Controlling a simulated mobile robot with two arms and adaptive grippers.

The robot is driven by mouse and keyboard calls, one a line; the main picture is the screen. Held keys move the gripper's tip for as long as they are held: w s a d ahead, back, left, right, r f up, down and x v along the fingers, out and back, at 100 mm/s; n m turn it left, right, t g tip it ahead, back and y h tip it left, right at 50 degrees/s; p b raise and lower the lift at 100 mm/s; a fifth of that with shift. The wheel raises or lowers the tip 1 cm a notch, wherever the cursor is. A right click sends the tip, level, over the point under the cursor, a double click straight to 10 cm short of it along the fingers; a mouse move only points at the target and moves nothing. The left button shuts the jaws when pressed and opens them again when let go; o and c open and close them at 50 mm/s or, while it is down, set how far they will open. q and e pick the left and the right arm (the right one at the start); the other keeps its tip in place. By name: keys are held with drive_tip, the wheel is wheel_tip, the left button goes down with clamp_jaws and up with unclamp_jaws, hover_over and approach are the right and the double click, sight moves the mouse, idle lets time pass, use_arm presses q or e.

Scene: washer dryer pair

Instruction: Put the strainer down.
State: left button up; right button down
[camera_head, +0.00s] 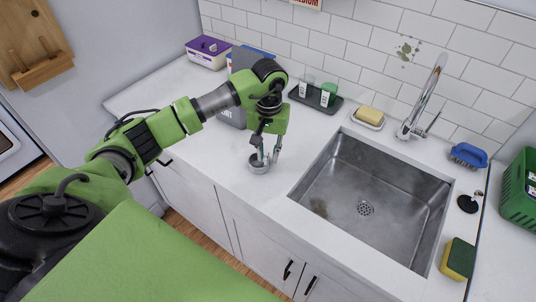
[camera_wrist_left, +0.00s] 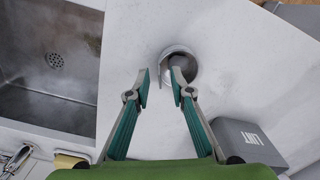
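The strainer (camera_head: 258,168) is a small round metal cup on the white countertop, left of the sink. It also shows in the left wrist view (camera_wrist_left: 193,72), just beyond the fingertips. My left gripper (camera_head: 268,160) is over the strainer, fingers pointing down. In the left wrist view my left gripper (camera_wrist_left: 161,80) has its two fingers apart with a clear gap between them. The right fingertip overlaps the strainer's near rim in that view; I cannot tell whether it touches. The strainer seems to rest on the counter. My right gripper is not in view.
The metal sink (camera_head: 375,195) lies right of the strainer. Behind are a black tray (camera_head: 316,98) with bottles, a soap dish (camera_head: 368,122) and the faucet (camera_head: 424,95). A grey lint bin (camera_wrist_left: 250,141) stands close by. Counter around the strainer is clear.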

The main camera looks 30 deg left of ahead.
use_arm(q)
wheel_tip(320, 180, up, 11)
drive_tip(key=b, duration=0.3)
drive_tip(key=shift+b, duration=0.35)
